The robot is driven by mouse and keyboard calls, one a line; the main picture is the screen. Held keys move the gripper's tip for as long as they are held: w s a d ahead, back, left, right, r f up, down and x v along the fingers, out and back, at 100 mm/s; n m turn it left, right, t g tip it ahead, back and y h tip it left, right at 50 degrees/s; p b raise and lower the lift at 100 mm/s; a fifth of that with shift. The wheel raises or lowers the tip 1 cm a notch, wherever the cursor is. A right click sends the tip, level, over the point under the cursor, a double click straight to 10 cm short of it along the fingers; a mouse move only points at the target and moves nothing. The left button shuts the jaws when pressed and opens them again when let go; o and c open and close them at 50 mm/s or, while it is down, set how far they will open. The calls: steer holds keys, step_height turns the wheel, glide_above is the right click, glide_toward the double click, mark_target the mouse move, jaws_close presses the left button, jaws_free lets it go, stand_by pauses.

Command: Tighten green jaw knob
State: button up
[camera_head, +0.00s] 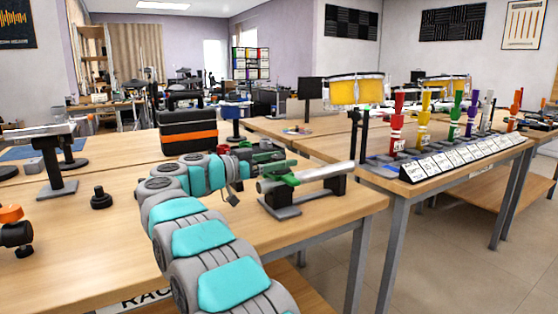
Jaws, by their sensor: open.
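A low dark clamp stand (282,208) stands near the right end of the front wooden table. It bears a pale grey tube (325,173) lying level, pointing right. A green part (283,180), seemingly the jaw knob, sits at the left of the tube. My teal and grey arm reaches from the bottom over the table, and my gripper (268,165) is at its far end, just left of and behind the stand. The gripper is small and partly hidden among dark and green parts. It is open. I cannot tell whether it touches the green knob.
A black and orange tool bag (188,131) stands behind my arm. A black knob-like piece (101,198) and a black stand (57,176) are on the left. Coloured holders (397,121) and a row of labels (462,158) stand on the right table.

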steer(key=v, duration=0.7)
steer(key=shift+s+a, duration=0.25)
steer(key=shift+a, duration=0.1)
